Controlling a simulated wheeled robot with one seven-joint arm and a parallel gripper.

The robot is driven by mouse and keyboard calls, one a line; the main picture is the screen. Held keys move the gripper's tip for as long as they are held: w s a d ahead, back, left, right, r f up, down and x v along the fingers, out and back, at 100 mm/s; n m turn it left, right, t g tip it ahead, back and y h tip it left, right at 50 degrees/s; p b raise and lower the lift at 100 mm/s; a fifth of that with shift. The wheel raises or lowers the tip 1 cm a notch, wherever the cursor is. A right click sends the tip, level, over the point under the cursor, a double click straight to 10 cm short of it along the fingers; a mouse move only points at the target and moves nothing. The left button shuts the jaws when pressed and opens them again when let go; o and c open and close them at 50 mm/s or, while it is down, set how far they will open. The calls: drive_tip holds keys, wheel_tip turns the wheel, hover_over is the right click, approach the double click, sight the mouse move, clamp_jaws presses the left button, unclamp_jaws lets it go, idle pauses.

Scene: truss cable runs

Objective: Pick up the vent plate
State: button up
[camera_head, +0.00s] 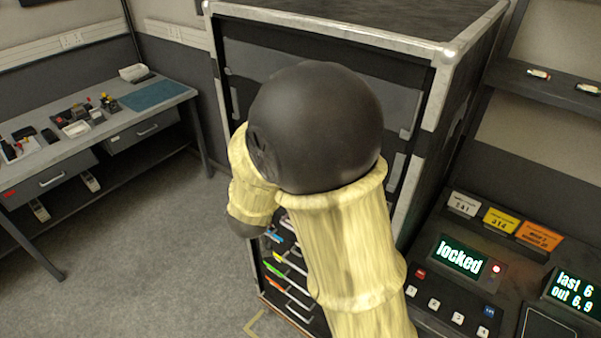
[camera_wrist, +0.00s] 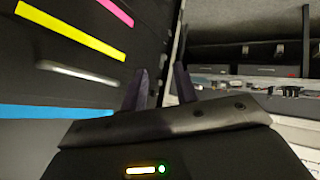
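I cannot pick out a vent plate for certain in either view. Grey panels (camera_head: 300,75) sit on the front of the tall black rack in the head view, partly hidden behind my arm. My gripper (camera_wrist: 162,75) shows in the wrist view with its two dark fingers apart and nothing visible held between them. It points past the edge of a dark front with yellow (camera_wrist: 70,30), pink (camera_wrist: 117,12), white and blue strips. In the head view my arm hides the gripper.
The tall rack (camera_head: 440,50) with metal edges stands close ahead. A console with a "locked" display (camera_head: 459,257) is at right, below a shelf (camera_head: 560,88). A workbench (camera_head: 110,122) with small items stands at left. Grey floor (camera_head: 150,235) between them is clear.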

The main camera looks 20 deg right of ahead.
drive_tip(key=s+a+r+n+h+p, duration=0.1)
drive_tip(key=s+h, duration=0.4)
drive_tip(key=h, duration=0.6)
drive_tip(key=a+r+n, duration=0.1)
drive_tip(key=r+n, duration=0.1)
drive_tip(key=shift+s+a+n, duration=0.2)
drive_tip(key=shift+s+n, duration=0.1)
drive_tip(key=shift+s, duration=0.05)
drive_tip(key=shift+w+d, duration=0.1)
drive_tip(key=p+x, duration=0.2)
drive_tip(key=x, duration=1)
drive_tip(key=shift+p, duration=0.3)
